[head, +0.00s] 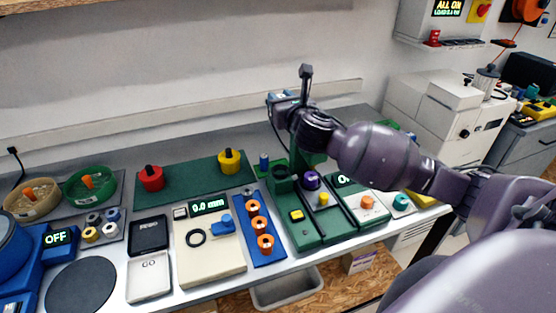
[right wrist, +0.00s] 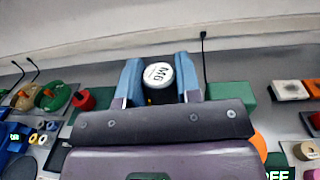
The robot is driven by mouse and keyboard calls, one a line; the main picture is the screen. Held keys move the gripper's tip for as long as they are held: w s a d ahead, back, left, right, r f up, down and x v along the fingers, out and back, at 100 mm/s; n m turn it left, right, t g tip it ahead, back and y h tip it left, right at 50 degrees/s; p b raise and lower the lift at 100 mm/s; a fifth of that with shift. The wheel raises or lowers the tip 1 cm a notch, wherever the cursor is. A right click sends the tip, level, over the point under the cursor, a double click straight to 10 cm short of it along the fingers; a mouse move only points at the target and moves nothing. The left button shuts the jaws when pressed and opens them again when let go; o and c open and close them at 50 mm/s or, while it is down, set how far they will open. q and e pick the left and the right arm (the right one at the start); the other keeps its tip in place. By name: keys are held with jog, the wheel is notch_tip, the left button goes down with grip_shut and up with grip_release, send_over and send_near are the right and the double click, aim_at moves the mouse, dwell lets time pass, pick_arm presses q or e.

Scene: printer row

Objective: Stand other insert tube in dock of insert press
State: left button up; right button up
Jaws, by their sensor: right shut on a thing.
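My right gripper (head: 280,97) is up above the back edge of the bench, near the wall, and is shut on a tube. In the right wrist view the tube's round white end, marked M6 (right wrist: 158,74), sits between the two blue fingers; the rest of the tube is mostly hidden. The green insert press (head: 306,232) stands on the bench below and right of the gripper, with a dark green ring-shaped holder (head: 284,185) at its back left. A small blue tube (head: 264,161) stands just behind that holder. My left gripper is out of view.
A blue rack (head: 267,257) with orange rings and a scale-like device (head: 209,262) stand left of the press. A green mat (head: 196,184) holds a red and a yellow spool. A purple knob (head: 311,180) rises from the press. A white machine (head: 446,122) stands at right.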

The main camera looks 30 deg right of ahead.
notch_tip(320, 180, down, 15)
jog(key=b, duration=0.2)
jog(key=shift+s+r+b, duration=0.1)
jog(key=shift+r+b, duration=0.1)
jog(key=shift+b, duration=0.15)
notch_tip(320, 180, down, 4)
jog(key=shift+f+b, duration=0.15)
jog(key=shift+b, duration=0.5)
jog(key=o, duration=0.9)
jog(key=shift+o, duration=0.2)
jog(key=shift+s+a, duration=0.1)
